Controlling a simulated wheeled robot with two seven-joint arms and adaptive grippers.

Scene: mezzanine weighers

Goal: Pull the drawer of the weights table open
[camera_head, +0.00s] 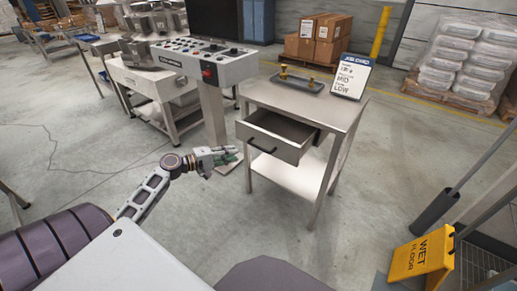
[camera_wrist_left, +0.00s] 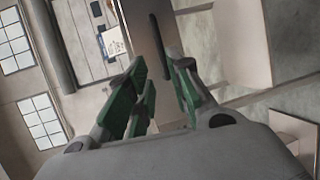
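The weights table (camera_head: 336,112) is a steel stand with a lower shelf, right of centre in the head view. Its drawer (camera_head: 284,148) stands pulled out, its empty-looking inside showing. The dark bar handle (camera_head: 262,146) is on the drawer front. My left gripper (camera_head: 236,155) is just left of the drawer front, apart from the handle. In the left wrist view its green-padded fingers (camera_wrist_left: 164,92) are spread with nothing between them, and the handle (camera_wrist_left: 160,36) shows beyond the tips. My right gripper is not in view.
A tray (camera_head: 300,84) with brass weights and a job card (camera_head: 351,77) stand on the tabletop. A weigher console (camera_head: 205,68) is behind to the left. A yellow wet-floor sign (camera_head: 420,258) stands at right front. Floor before the table is clear.

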